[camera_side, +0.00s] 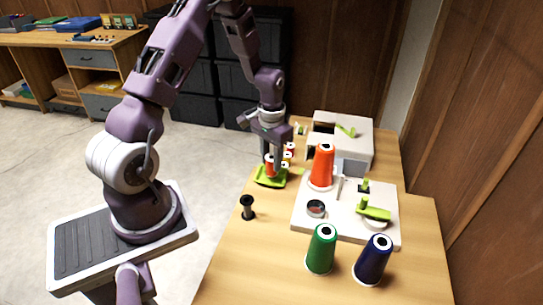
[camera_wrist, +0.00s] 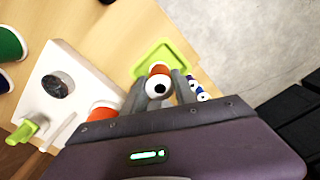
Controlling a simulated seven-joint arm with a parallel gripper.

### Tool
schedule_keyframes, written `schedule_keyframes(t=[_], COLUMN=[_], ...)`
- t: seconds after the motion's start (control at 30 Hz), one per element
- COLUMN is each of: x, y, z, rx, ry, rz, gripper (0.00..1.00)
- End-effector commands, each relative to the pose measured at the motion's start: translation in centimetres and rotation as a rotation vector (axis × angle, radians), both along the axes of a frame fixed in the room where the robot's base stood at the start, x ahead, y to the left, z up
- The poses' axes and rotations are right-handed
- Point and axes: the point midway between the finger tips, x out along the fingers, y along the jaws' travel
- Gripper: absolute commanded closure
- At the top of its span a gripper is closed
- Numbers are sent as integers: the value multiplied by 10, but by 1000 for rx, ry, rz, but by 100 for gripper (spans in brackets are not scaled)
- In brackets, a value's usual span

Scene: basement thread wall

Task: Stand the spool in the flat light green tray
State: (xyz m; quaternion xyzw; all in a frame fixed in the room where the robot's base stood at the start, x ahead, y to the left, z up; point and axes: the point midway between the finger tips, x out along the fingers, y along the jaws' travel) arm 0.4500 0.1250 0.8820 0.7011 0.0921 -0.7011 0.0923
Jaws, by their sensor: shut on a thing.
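The spool (camera_wrist: 159,87), with orange-red thread and a white top with a dark hole, is between the fingers of my gripper (camera_wrist: 160,92) in the wrist view. My gripper (camera_side: 270,168) is shut on it and points down. In the side view the spool (camera_side: 269,164) looks upright, at or just above the flat light green tray (camera_side: 271,180). The tray (camera_wrist: 178,48) also shows behind the spool in the wrist view. The fingers hide part of the spool, and I cannot tell whether its base touches the tray.
Small spools (camera_side: 289,153) stand close behind the tray. A green cone (camera_side: 321,249), a navy cone (camera_side: 373,260) and a black empty spool (camera_side: 247,207) stand nearer. The table's front left is clear.

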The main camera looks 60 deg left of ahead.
Motion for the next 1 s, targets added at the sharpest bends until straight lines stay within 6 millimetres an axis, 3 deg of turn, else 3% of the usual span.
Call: schedule_keyframes(t=[0.7,0.73,0.8,0.83,1.0], x=[0,0,0,0,0], y=[0,0,0,0,0], z=[-19,-19,-19,-19,-19], rx=[0,0,0,0,0], ry=[0,0,0,0,0], rz=[0,0,0,0,0], gripper=[94,61,47,42,42])
